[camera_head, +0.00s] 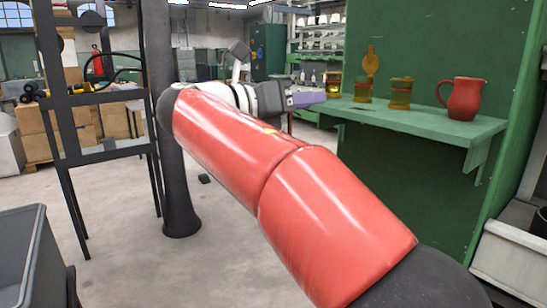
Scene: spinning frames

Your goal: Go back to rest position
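My red arm reaches from the lower right up to the middle of the head view. My gripper (314,97) is at its far end, seen from the side, close to the left end of a green shelf (440,125). An amber glass jar (333,82) shows just past the fingertips; I cannot tell whether they touch it. The gap between the fingers is hidden, so I cannot tell if the gripper is open or shut.
Two more amber jars (363,78) (401,92) and a red pitcher (465,98) stand on the shelf. A dark column (180,190) and black frame (105,150) stand left of my arm. A grey bin (35,250) is at lower left. Floor between is mostly clear.

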